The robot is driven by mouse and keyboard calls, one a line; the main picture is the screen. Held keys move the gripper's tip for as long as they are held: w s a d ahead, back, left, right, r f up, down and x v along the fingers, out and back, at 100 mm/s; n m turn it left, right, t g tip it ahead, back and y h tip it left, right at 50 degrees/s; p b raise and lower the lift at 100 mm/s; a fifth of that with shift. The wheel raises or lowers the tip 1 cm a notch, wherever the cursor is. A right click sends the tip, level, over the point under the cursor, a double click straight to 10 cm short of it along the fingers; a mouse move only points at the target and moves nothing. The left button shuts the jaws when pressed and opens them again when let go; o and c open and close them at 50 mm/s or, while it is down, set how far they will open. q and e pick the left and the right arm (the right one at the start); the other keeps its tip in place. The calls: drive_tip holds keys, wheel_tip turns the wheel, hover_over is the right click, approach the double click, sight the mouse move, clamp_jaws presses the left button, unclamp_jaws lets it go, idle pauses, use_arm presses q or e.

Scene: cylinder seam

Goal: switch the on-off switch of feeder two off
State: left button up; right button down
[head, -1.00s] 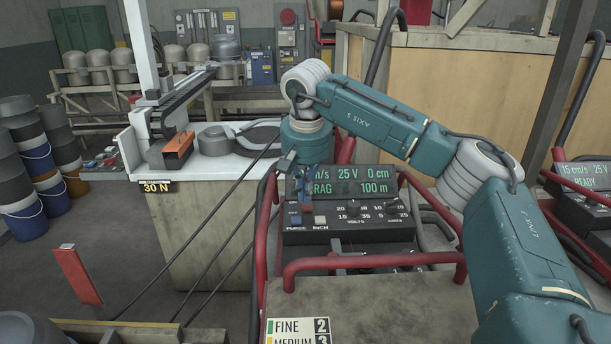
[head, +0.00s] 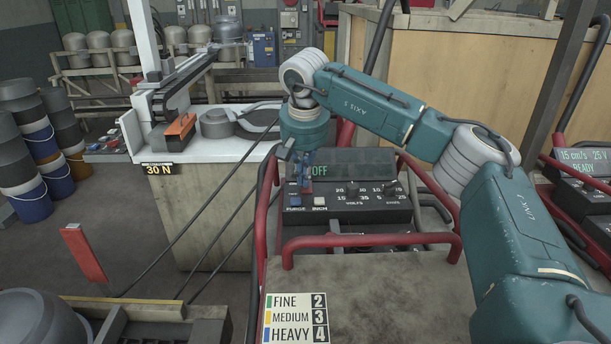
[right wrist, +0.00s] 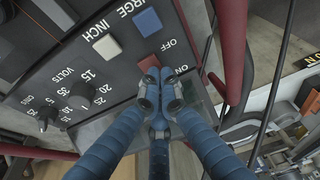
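The feeder's control box (head: 345,210) stands in the middle of the head view, with dark knobs and a display (head: 350,168) reading OFF. My right gripper (head: 307,178) reaches down over the left end of this box. In the right wrist view its blue fingers (right wrist: 164,82) are drawn together with nothing between them. Their tips are at the red on-off switch (right wrist: 150,65), which lies between the words ON and OFF. The tips partly cover the switch, and I cannot tell whether they touch it. My left gripper is not in view.
Red tube rails (head: 370,240) frame the box. A second feeder (head: 585,180) at the right reads READY. A card (head: 297,318) lists FINE, MEDIUM and HEAVY.

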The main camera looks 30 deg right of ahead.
drive_tip(key=shift+w+d+r, duration=0.1)
drive_tip(key=shift+w+r, duration=0.1)
drive_tip(key=shift+d+r+p, duration=0.15)
drive_tip(key=shift+r+p, duration=0.1)
drive_tip(key=shift+p, duration=0.4)
drive_tip(key=shift+w+f, duration=0.2)
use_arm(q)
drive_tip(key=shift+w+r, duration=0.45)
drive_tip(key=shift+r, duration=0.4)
use_arm(e)
drive_tip(key=v, duration=1.2)
drive_tip(key=shift+d, duration=0.1)
